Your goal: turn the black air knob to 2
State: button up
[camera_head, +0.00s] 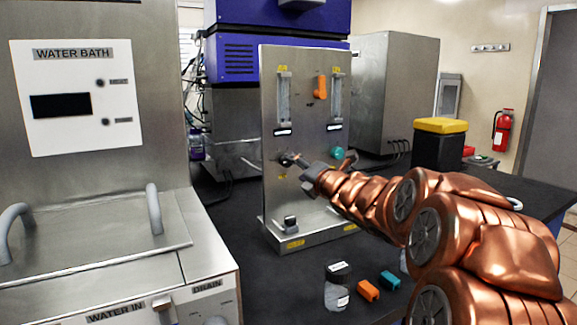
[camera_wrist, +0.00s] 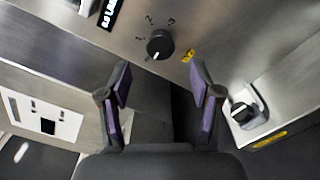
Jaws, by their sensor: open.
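The black air knob (camera_wrist: 160,44) is on the upright metal panel, with printed numbers around it in the wrist view. Its white mark points down and slightly left in that view, away from the 2. In the head view the knob (camera_head: 284,158) is partly covered by my gripper (camera_head: 297,161). In the wrist view my gripper (camera_wrist: 159,84) is open and empty. Its two fingers stand to either side below the knob, and the knob lies beyond the fingertips. I cannot tell how far apart they are in depth.
The metal panel (camera_head: 300,130) also carries a teal knob (camera_head: 337,153) and an orange handle (camera_head: 320,87). Another black knob (camera_head: 290,223) sits low on its base. A jar (camera_head: 337,287) and orange and teal blocks (camera_head: 369,290) stand in front. The water bath (camera_head: 90,230) is left.

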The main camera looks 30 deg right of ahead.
aim_at(288, 162)
jog(key=shift+w+d, duration=0.15)
jog(key=shift+w, duration=1.45)
jog(key=shift+w+d, duration=0.15)
jog(key=shift+w, duration=1.4)
jog(key=c, duration=1.1)
